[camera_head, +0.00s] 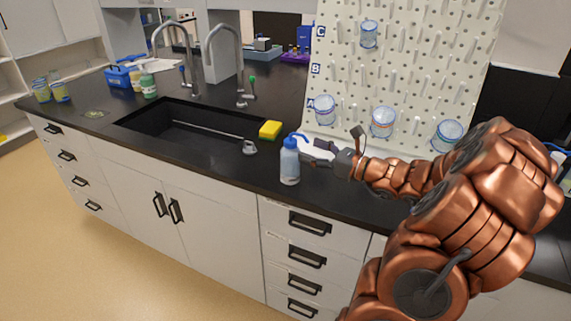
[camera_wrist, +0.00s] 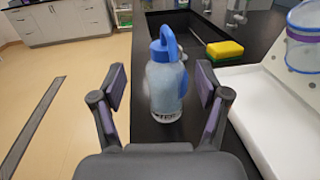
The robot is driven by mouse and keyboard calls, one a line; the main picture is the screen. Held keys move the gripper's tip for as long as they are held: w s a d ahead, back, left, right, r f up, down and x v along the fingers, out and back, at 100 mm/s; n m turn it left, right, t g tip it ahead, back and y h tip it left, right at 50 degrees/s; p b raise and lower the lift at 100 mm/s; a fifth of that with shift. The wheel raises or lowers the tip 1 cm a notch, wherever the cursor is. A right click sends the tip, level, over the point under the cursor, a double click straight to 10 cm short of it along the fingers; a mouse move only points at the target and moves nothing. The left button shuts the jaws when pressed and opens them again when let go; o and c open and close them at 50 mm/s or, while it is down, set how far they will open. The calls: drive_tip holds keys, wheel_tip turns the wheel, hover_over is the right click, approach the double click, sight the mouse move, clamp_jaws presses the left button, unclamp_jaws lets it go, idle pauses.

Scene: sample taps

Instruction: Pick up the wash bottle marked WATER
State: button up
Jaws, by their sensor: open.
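The wash bottle (camera_head: 289,163) is translucent with a blue cap and spout. It stands upright on the black counter, to the right of the sink. My gripper (camera_head: 312,152) is just right of the bottle in the head view. In the wrist view its two fingers (camera_wrist: 161,90) are spread wide, with the bottle between or just beyond them and no contact visible.
A yellow sponge (camera_head: 270,130) and a small clear item (camera_head: 249,147) are by the sink (camera_head: 180,125). A pegboard (camera_head: 400,70) with hanging beakers rises behind my arm, over a white tray (camera_wrist: 265,115). Taps stand behind the sink. The counter's front edge is close to the bottle.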

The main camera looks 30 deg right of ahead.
sight(292, 140)
drive_tip(key=shift+r+p+x, duration=0.1)
drive_tip(key=shift+p+x, duration=0.15)
drive_tip(key=shift+x, duration=0.55)
drive_tip(key=shift+r+p+x, duration=0.15)
drive_tip(key=shift+p+x, duration=0.1)
drive_tip(key=shift+x, duration=0.55)
drive_tip(key=shift+d+p+x, duration=0.15)
drive_tip(key=shift+p+x, duration=0.15)
drive_tip(key=shift+x, duration=0.75)
drive_tip(key=shift+d+p+x, duration=0.1)
drive_tip(key=shift+p+x, duration=0.2)
drive_tip(key=shift+x, duration=0.8)
drive_tip(key=shift+c, duration=0.4)
clamp_jaws()
